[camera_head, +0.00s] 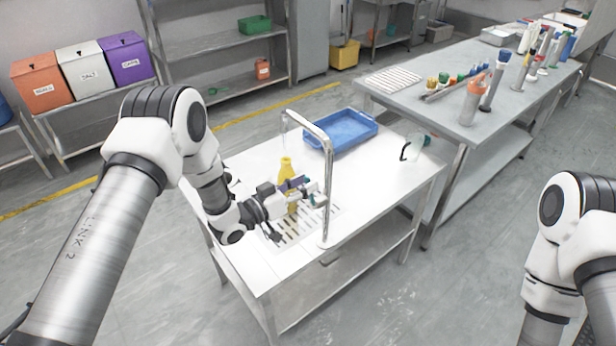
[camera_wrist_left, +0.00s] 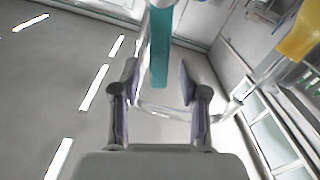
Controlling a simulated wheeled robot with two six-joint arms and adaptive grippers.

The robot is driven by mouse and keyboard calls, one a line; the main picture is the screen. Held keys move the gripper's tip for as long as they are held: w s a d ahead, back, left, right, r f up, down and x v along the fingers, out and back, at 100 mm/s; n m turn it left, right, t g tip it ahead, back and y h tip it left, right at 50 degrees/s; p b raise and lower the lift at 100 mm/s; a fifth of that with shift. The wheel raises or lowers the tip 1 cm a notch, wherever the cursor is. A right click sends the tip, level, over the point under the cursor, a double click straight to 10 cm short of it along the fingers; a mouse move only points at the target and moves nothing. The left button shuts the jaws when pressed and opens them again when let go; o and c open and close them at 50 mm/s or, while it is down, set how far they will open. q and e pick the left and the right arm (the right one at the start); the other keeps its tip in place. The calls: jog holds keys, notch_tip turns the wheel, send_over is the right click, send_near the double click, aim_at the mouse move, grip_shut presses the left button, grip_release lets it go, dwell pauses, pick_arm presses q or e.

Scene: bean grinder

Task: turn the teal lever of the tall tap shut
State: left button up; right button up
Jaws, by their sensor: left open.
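The tall tap (camera_head: 327,185) is a thin chrome pipe that rises from the white table and bends over to the left. Its teal lever (camera_wrist_left: 160,48) hangs as a straight bar in the left wrist view, between the two fingers; in the head view it is hard to pick out behind the gripper. My left gripper (camera_head: 308,189) is open beside the tap's upright pipe. In the wrist view its purple-padded fingers (camera_wrist_left: 158,82) stand on either side of the lever, with gaps visible. My right gripper is out of view.
A yellow bottle (camera_head: 286,165) stands under the spout, close behind my left gripper, near the drain grate (camera_head: 284,238). A blue tray (camera_head: 345,128) lies behind the tap. The table's right part (camera_head: 385,180) is mostly clear.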

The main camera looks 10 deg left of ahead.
pick_arm(q)
jog(key=shift+w+d+r, duration=0.1)
jog(key=shift+w+d, duration=0.3)
